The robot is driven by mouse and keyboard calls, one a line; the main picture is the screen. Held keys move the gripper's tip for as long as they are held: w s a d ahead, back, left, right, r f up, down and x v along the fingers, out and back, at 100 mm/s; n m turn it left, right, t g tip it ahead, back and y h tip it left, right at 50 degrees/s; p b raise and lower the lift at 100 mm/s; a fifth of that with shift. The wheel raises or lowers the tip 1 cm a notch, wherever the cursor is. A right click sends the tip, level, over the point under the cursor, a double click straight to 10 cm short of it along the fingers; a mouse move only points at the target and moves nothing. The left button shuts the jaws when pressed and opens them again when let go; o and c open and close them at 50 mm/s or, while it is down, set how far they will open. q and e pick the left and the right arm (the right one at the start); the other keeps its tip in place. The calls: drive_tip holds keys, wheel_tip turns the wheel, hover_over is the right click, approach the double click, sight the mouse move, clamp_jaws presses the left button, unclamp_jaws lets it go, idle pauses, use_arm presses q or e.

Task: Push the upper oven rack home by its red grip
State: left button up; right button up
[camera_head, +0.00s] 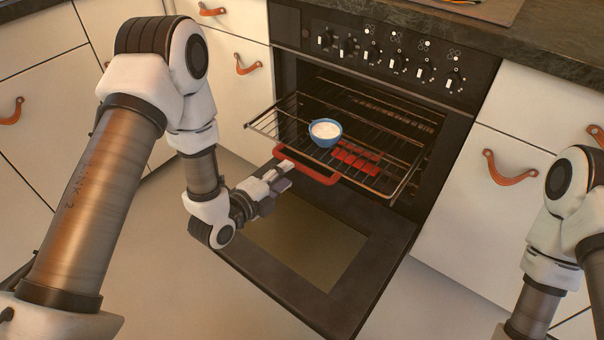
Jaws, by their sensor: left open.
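The upper oven rack (270,117) is a wire shelf slid partly out of the oven, over the lowered door. Its red grip (318,179) is a bar along the rack's front edge. A blue bowl (325,141) with white contents stands upright on the rack. My left gripper (283,174) is open, with its fingertips at the left end of the red grip; I cannot tell whether they touch it. My right arm shows at the right edge, but its gripper is out of view.
The oven door (306,240) hangs open below the rack. A red slatted thing (356,157) shows beneath the wires. Cabinets with leather pulls (508,170) flank the oven. A row of knobs (396,62) sits above the opening.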

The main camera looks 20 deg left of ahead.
sight(296, 167)
use_arm(q)
drive_tip(key=b+x, duration=0.1)
drive_tip(key=x, duration=0.5)
clamp_jaws()
use_arm(e)
drive_tip(key=shift+f, duration=0.7)
